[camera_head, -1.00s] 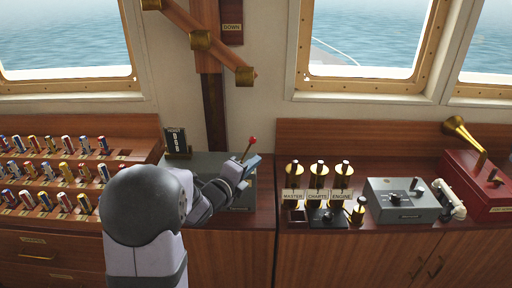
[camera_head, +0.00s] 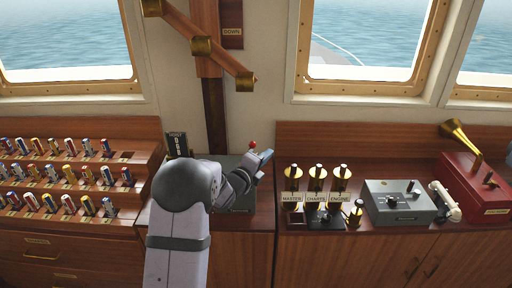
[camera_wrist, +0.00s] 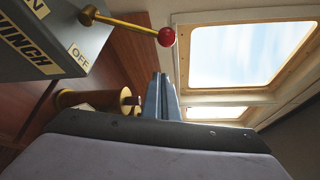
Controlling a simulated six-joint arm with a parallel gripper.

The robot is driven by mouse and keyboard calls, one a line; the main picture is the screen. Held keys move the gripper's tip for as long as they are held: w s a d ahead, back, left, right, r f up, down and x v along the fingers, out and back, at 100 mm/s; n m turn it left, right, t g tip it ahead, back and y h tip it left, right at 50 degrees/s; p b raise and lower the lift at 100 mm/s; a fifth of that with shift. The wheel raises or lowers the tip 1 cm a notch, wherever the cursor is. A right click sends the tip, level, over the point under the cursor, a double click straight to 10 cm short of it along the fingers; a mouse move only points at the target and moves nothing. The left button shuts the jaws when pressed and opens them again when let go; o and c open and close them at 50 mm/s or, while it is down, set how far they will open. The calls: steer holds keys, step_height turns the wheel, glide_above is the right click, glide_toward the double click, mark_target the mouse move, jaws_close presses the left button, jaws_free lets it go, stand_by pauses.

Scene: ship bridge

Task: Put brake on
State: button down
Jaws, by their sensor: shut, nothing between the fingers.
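The winch box (camera_head: 240,204) is a grey case on the wooden counter, left of the middle. In the wrist view the box (camera_wrist: 50,75) shows lettering ending in "INCH", an "OFF" label and part of another label ending in "N". Its brass lever (camera_wrist: 125,23) ends in a red knob (camera_wrist: 166,37). The red knob also shows in the head view (camera_head: 252,145), just left of my fingertips; my arm hides most of the shaft. My gripper (camera_head: 265,157) is shut and empty, close beside the lever. In the wrist view its fingers (camera_wrist: 162,97) stand below the knob, apart from it.
Brass-topped levers (camera_head: 318,180), a second grey box (camera_head: 400,203) and a red horn box (camera_head: 475,185) stand to the right. Racks of coloured switches (camera_head: 65,178) are at left.

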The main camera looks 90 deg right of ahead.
steer(key=shift+w+d+r+p, duration=0.15)
steer(key=shift+w+d+p, duration=0.1)
steer(key=shift+w+p, duration=0.25)
steer(key=shift+w+d+r+p, duration=0.2)
steer(key=shift+w+p, duration=0.2)
steer(key=shift+w, duration=0.25)
steer(key=shift+w+d+r+p, duration=0.15)
steer(key=shift+w+d+p, duration=0.1)
steer(key=shift+w+p, duration=0.25)
steer(key=shift+w+b, duration=0.15)
steer(key=shift+b, duration=0.2)
steer(key=w+n+g+h+b, duration=0.1)
steer(key=w+n+h+b, duration=0.4)
steer(key=b, duration=1.2)
steer(key=w+r+n, duration=0.1)
steer(key=w+n, duration=0.3)
steer(key=n, duration=0.1)
steer(key=shift+b, duration=0.35)
steer(key=shift+s, duration=0.1)
